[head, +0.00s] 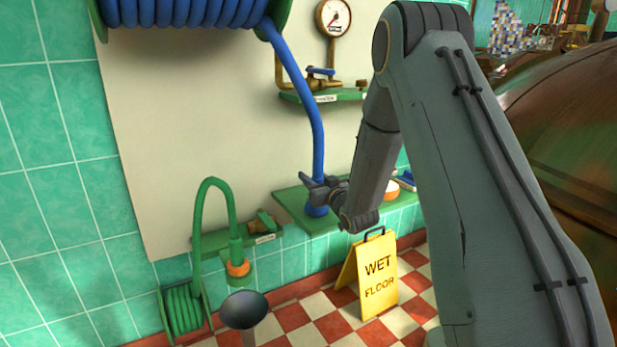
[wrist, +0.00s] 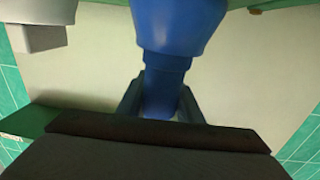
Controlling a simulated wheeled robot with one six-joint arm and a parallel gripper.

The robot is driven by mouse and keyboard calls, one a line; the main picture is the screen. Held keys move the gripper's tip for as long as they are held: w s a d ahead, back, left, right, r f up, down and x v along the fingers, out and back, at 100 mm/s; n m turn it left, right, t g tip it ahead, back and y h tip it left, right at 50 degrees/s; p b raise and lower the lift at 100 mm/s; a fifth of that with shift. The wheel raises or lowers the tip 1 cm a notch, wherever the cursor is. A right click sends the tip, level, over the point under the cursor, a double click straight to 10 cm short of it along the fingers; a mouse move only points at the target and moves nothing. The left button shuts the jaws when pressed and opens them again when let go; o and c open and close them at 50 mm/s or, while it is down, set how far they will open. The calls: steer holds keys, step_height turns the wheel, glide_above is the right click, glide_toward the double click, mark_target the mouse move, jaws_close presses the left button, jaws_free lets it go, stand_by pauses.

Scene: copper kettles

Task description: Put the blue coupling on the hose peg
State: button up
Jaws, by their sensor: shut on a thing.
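The blue coupling (head: 316,210) is at the lower end of the thick blue hose (head: 304,100), which hangs from above. My gripper (head: 318,189) is shut around the blue piece just above the coupling's wide end. In the wrist view my gripper (wrist: 160,100) has one finger on each side of the blue stem, and the wide part of the coupling (wrist: 180,28) shows beyond them. In the head view the coupling appears upright, at the green shelf (head: 292,200). I cannot make out the hose peg, nor whether the coupling touches the shelf.
A blue hose reel (head: 185,12) is above. A green shelf with a valve and gauge (head: 333,17) is on the wall. A green hose (head: 199,225) hangs at lower left by a dark funnel (head: 243,309). A yellow wet-floor sign (head: 375,274) stands below. A copper kettle (head: 570,120) is at right.

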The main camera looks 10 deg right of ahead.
steer(key=shift+f, duration=0.45)
steer(key=o, duration=1)
steer(key=shift+o, duration=0.2)
steer(key=v, duration=0.7)
steer(key=shift+s+p, duration=0.4)
steer(key=shift+p, duration=0.05)
